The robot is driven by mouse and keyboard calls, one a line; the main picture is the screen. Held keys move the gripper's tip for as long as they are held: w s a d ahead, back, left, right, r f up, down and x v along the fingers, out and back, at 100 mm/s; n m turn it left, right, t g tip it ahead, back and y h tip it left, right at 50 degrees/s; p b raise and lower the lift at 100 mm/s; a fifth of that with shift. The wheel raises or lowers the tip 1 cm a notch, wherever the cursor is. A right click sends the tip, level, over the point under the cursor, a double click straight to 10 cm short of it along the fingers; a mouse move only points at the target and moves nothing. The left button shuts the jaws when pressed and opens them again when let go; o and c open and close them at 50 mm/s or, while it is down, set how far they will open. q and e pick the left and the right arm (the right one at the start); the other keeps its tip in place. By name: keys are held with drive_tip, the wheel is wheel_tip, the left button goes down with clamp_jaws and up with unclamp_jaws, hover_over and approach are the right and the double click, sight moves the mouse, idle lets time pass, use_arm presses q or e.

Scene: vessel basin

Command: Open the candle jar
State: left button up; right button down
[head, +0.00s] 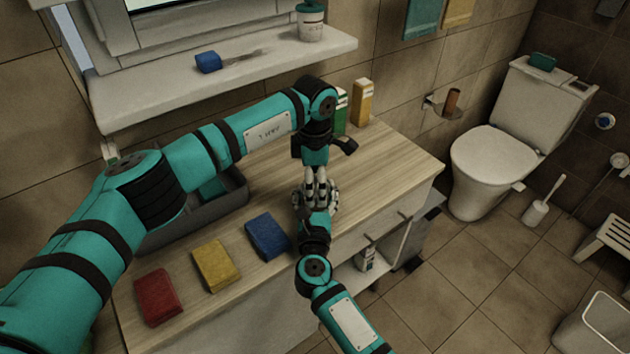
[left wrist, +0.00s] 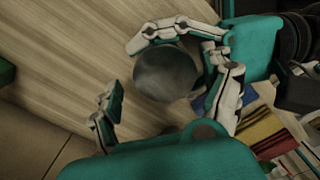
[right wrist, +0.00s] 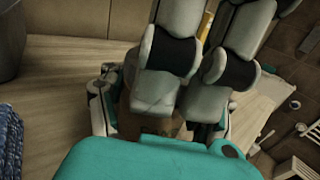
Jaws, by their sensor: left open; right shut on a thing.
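The candle jar (left wrist: 165,75) shows from above in the left wrist view as a dark grey, round top. It is almost wholly hidden by the grippers in the head view. My right gripper (head: 320,200) is shut around the jar at the counter's front part. My left gripper (head: 316,184) points down from above, open, with its fingers around the jar's top; whether they touch it I cannot tell. In the right wrist view the left gripper's fingers (right wrist: 195,85) hide most of the jar.
The wooden counter (head: 405,165) carries a red towel (head: 157,296), a yellow towel (head: 215,265), a blue towel (head: 267,236) and a grey tray (head: 185,230). Green and yellow cartons (head: 362,102) stand at the back. A window sill (head: 270,65) overhangs behind. The counter's right end is clear.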

use_arm(q)
drive_tip(key=shift+d, duration=0.1)
wheel_tip(320, 180, up, 4)
drive_tip(key=shift+r, duration=0.1)
drive_tip(key=r, duration=0.1)
drive_tip(key=r+m, duration=0.2)
drive_tip(key=shift+s+r, duration=0.25)
drive_tip(key=shift+r, duration=0.05)
drive_tip(key=shift+c, duration=0.2)
drive_tip(key=shift+f, duration=3.95)
drive_tip(key=c, duration=1.2)
drive_tip(key=n, duration=0.3)
drive_tip(key=shift+w, duration=0.1)
drive_tip(key=shift+c, duration=0.2)
drive_tip(key=shift+r, duration=0.1)
use_arm(e)
drive_tip(key=shift+a, duration=0.1)
drive_tip(key=shift+s, duration=0.1)
